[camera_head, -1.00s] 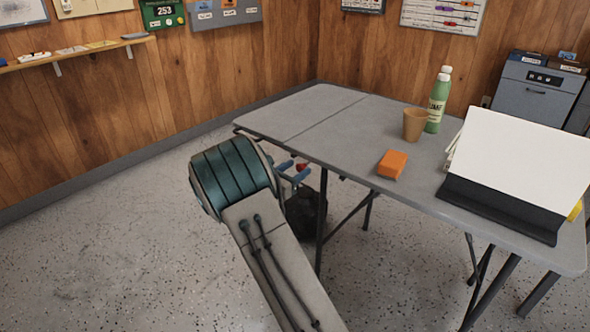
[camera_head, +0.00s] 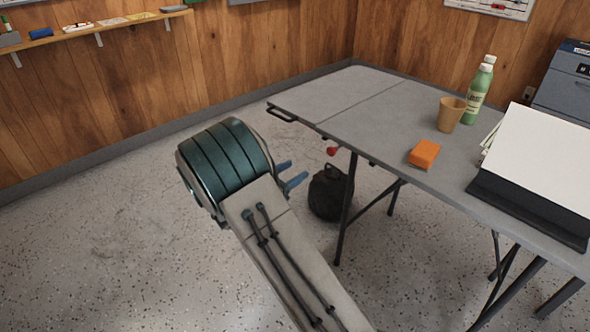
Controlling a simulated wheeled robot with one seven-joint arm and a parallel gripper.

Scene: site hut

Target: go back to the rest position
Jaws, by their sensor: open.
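My gripper (camera_head: 298,170) shows only in part, as two blue fingers sticking out to the right past my teal and grey arm. The fingers are apart and I see nothing between them. They are left of the folding table's (camera_head: 345,95) near legs, lower in the picture than its left corner. The rest of my gripper is hidden behind my arm.
On the table are an orange block (camera_head: 424,153), a tan cup (camera_head: 451,114), green bottles (camera_head: 479,92) and a white-topped black stand (camera_head: 530,200). A small red thing (camera_head: 333,151) shows near the table's edge. A black bag (camera_head: 329,193) sits below. The floor at left is clear.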

